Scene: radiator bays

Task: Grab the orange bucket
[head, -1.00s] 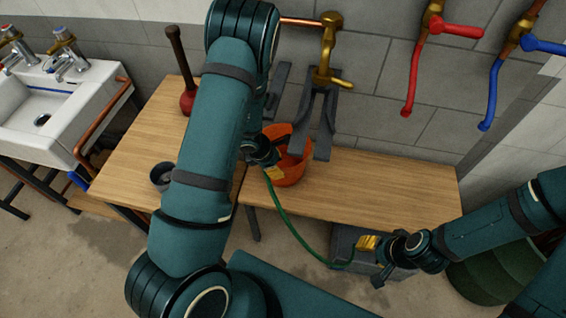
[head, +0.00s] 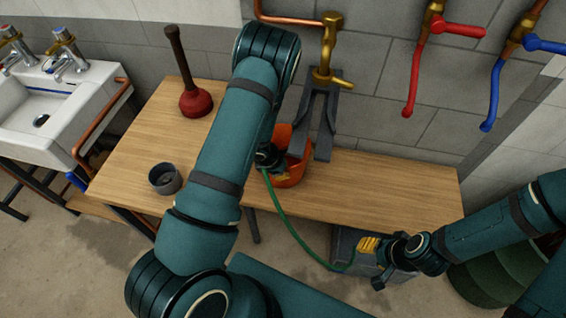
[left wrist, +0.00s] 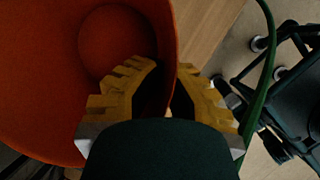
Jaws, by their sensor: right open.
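The orange bucket (head: 297,172) stands on the wooden bench below a brass tap, partly hidden behind my left arm in the head view. My left gripper (head: 281,176) is at its near side. In the left wrist view, the yellow fingers of my left gripper (left wrist: 168,72) are apart, with the wall of the orange bucket (left wrist: 40,85) between them. One finger is inside the bucket and the other is outside. A gap shows between the inner finger and the wall. My right gripper (head: 366,244) is open and away from the bucket, over the bench's front side.
A brass tap (head: 328,60) and a dark grey bracket (head: 322,120) are close behind the bucket. A green hose (head: 290,222) runs from beside the bucket toward my right gripper. A plunger (head: 194,103) and grey cup (head: 165,178) stand left. The bench's right part (head: 400,190) is clear.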

